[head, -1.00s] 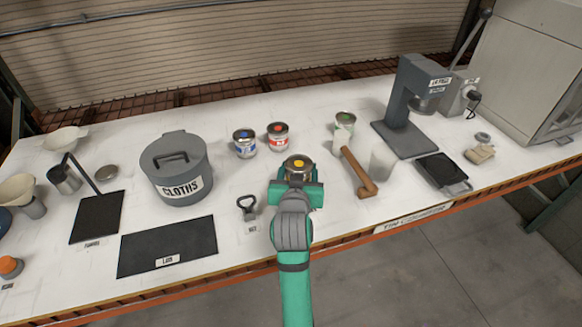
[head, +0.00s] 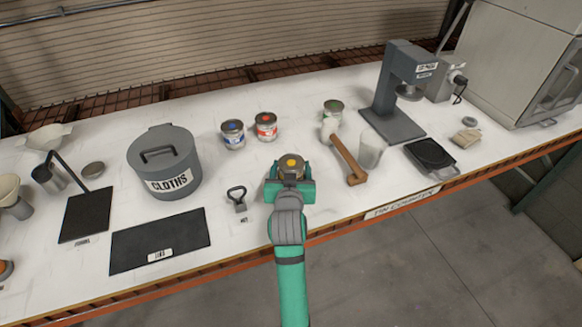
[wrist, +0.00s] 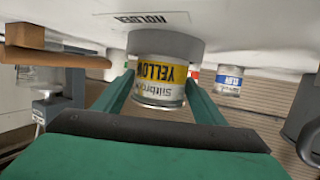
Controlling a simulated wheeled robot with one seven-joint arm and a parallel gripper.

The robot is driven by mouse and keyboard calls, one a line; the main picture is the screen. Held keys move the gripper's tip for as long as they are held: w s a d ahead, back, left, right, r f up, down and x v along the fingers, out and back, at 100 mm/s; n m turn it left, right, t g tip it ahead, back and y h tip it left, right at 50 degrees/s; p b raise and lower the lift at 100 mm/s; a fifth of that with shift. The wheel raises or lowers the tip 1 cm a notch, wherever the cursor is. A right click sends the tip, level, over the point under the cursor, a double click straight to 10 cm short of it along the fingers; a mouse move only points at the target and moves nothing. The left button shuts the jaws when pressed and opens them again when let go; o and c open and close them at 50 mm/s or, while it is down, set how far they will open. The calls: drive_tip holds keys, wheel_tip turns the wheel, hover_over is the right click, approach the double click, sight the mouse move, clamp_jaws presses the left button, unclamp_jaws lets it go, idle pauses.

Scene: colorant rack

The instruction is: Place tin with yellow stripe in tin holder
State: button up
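The tin with the yellow stripe (wrist: 160,78) is between my gripper's two green fingers, and its top also shows in the head view (head: 291,166). My gripper (wrist: 160,92) is shut on its sides. The wrist view is upside down. The tin holder (wrist: 166,45) is a round grey piece directly under the tin, by a HOLDER label. The tin is upright and lined up with the holder. I cannot tell how deep its base sits. In the head view my gripper (head: 290,188) hides the holder.
Blue (head: 232,134) and red (head: 266,127) tins stand behind my gripper. A green-marked tin (head: 333,110), a wooden-handled tool (head: 347,160) and a clear cup (head: 370,150) are to the right. A can opener (head: 238,198) and the CLOTHS bin (head: 164,163) are to the left.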

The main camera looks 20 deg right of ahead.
drive_tip(key=shift+o, duration=0.5)
drive_tip(key=v, duration=1.2)
drive_tip(key=shift+a+r, duration=0.1)
drive_tip(key=shift+r, duration=0.05)
drive_tip(key=shift+w, duration=0.1)
